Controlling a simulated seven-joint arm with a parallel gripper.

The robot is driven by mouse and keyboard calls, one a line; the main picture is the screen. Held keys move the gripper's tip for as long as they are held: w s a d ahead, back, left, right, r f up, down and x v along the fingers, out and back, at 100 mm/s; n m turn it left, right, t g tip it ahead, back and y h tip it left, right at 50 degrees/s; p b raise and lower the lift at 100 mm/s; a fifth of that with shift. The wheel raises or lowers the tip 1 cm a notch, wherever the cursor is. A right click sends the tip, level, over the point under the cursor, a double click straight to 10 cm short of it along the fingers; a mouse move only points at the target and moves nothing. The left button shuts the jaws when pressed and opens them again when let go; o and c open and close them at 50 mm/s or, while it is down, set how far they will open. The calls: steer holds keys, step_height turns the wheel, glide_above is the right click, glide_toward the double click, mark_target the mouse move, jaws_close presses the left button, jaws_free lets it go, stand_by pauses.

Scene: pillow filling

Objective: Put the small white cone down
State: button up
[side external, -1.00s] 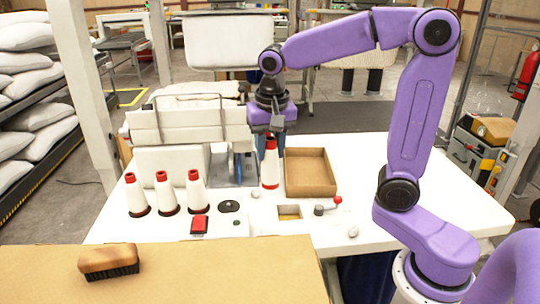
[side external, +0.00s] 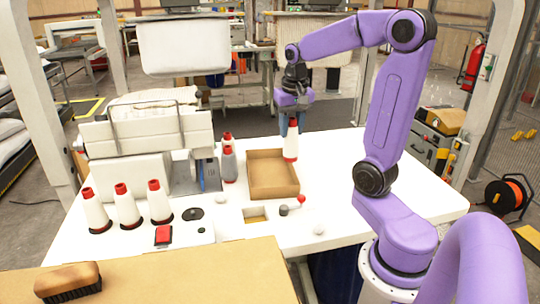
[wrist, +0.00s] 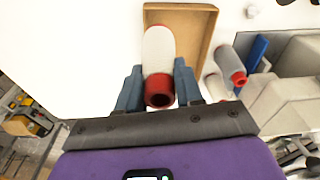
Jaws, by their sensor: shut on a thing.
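My gripper (side external: 292,118) is shut on a small white cone (side external: 291,143) with a red top. The cone hangs upright below the fingers, by the far right corner of the cardboard tray (side external: 275,192) in the side view. In the wrist view the white cone (wrist: 158,48) is between the blue fingers (wrist: 158,92), its red end toward the camera, overlapping the tray (wrist: 206,38). I cannot tell whether its base touches the table.
A grey cone (side external: 229,168) with a red top stands left of the tray, another cone behind it. Several white cones (side external: 127,208) stand in a row at front left. A red button (side external: 163,235) and a red-knobbed lever (side external: 299,199) are near the front. White table is clear right of the tray.

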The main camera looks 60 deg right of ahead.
steer(key=w+d+f, duration=0.4)
steer(key=w+f, duration=0.5)
steer(key=f, duration=0.2)
steer(key=shift+w+d+f, duration=0.3)
steer(key=shift+d, duration=0.05)
steer(key=shift+f, duration=0.1)
steer(key=o, duration=1)
